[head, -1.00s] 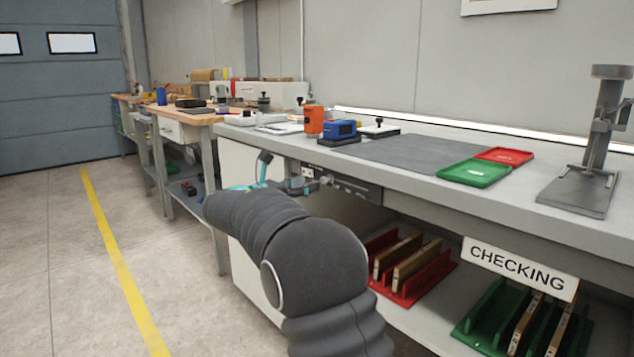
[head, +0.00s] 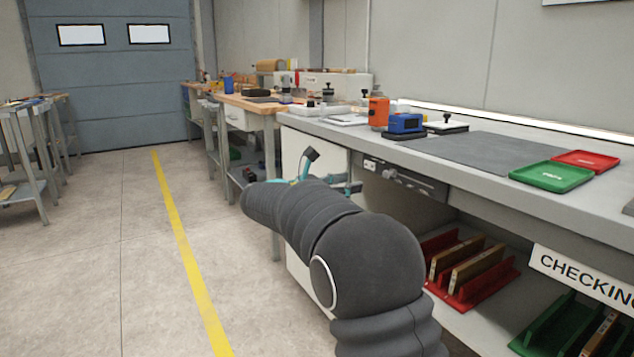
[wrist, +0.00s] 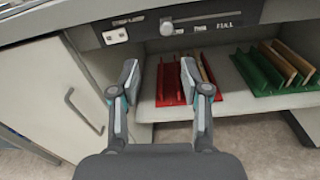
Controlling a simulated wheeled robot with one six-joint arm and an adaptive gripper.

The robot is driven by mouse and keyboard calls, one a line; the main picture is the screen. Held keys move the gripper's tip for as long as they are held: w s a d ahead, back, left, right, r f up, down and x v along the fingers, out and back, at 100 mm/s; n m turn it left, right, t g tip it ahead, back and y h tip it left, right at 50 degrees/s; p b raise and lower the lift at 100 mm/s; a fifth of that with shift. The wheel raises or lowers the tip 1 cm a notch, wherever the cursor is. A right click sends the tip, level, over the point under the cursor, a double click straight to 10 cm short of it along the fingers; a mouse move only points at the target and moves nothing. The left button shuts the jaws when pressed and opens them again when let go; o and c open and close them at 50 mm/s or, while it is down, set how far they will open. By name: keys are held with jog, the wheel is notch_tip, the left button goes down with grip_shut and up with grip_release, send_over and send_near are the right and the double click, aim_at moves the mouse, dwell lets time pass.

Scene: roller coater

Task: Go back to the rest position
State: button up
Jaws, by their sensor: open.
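My gripper (wrist: 160,82) is open and empty in the wrist view, with its two fingers apart. It faces the front of the grey workbench (wrist: 65,18), with the lower shelf behind the fingers. In the head view my dark arm reaches forward at the bench's left front, and its sleeve hides most of the gripper. Only parts of the gripper (head: 308,178) show there, beside the bench front and below the top's edge. I cannot tell the exact gap to the bench.
A red rack (head: 480,285) and a green rack (head: 545,325) stand on the lower shelf. A green tray (head: 551,176), a red tray (head: 586,160) and a blue device (head: 406,124) lie on the bench top. Floor by the yellow line (head: 185,235) is clear.

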notch_tip(320, 180, down, 11)
jog(key=s+m+g+y, duration=0.2)
jog(key=s+m+y, duration=0.1)
jog(key=y, duration=0.1)
jog(key=s+f+m+g+y, duration=0.25)
jog(key=s+f+m, duration=0.3)
jog(key=s, duration=0.35)
jog(key=s+d+r+m+t+y, duration=0.1)
jog(key=s+m+y, duration=0.3)
jog(key=s, duration=1.1)
jog(key=s+d+r+m+t+y, duration=0.1)
jog(key=s+d+m+y, duration=0.1)
jog(key=s+m+y, duration=0.3)
jog(key=s+m, duration=0.4)
jog(key=s, duration=0.7)
jog(key=shift+d+m+p, duration=0.15)
jog(key=shift+m+p, duration=0.15)
jog(key=shift+m, duration=0.05)
jog(key=shift+s, duration=0.1)
